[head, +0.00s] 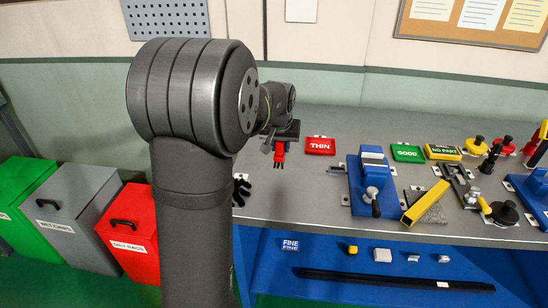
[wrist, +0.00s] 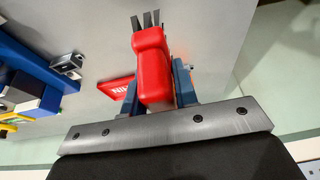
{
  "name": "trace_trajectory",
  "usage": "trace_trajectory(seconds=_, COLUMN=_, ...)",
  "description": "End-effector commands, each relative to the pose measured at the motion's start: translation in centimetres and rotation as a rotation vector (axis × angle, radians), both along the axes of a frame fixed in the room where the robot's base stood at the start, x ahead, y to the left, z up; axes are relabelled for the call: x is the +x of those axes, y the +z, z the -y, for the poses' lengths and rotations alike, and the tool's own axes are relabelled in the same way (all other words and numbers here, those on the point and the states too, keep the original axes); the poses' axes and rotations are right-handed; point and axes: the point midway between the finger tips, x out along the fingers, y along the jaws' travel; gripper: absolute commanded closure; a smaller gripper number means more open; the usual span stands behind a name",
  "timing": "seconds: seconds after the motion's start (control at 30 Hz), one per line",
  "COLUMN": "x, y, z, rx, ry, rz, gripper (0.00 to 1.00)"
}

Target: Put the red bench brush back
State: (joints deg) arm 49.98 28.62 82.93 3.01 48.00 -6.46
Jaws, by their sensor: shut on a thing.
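The red bench brush (wrist: 152,65) is held between the two blue-grey fingers of my gripper (wrist: 158,88) in the wrist view, with dark prongs or bristles showing at its far end. In the head view a small red part of the brush (head: 279,154) shows under my gripper (head: 281,138), above the back left of the grey bench (head: 318,188). The brush appears clear of the bench top, but its exact height is hard to tell. My arm hides part of the bench's left end.
A red THIN plate (head: 320,146) lies right of my gripper. A blue vise (head: 372,185) and green GOOD plate (head: 407,153) are farther right. A black object (head: 240,190) shows beside my arm. Bare bench lies between it and the vise.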

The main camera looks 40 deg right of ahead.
Motion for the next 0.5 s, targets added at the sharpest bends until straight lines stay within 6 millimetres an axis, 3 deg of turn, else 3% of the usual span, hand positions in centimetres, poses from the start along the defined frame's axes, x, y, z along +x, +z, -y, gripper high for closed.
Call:
trace_trajectory(seconds=0.2, x=2.3, y=-1.4, z=-0.6, rx=0.000, ry=0.002, rz=-0.001, gripper=1.00)
trace_trajectory(seconds=0.33, x=2.4, y=-2.3, z=-0.6, rx=0.001, ry=0.000, rz=-0.001, gripper=1.00)
trace_trajectory(seconds=0.5, x=2.3, y=-4.8, z=-0.6, rx=0.002, ry=0.000, rz=-0.002, gripper=1.00)
